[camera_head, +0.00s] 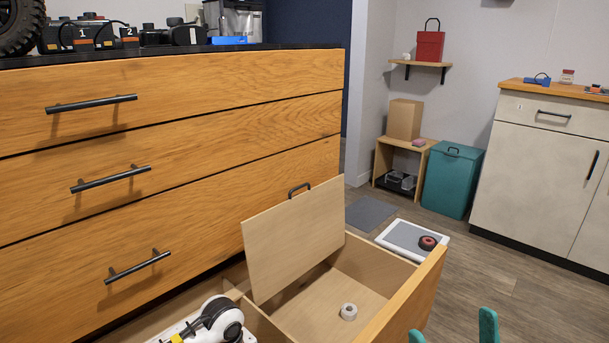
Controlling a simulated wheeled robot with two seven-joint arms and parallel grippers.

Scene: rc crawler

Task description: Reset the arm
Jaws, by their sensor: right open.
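My right gripper (452,331) shows at the bottom edge as two teal fingertips set apart. It is open with nothing between them, in front of the pulled-out drawer (409,300). The rest of that arm is below the picture. My left gripper is not in view. The open bottom drawer has a light wooden lid (294,236) with a dark handle, tilted up. A small white roll (348,311) lies on the floor of its right compartment.
A white and black rounded thing (222,318) with a yellow part is at the drawer's left side; I cannot tell what it is. A white-rimmed tray (385,240) with a red and black wheel (428,243) is beyond the drawer. A teal bin (452,182) stands behind.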

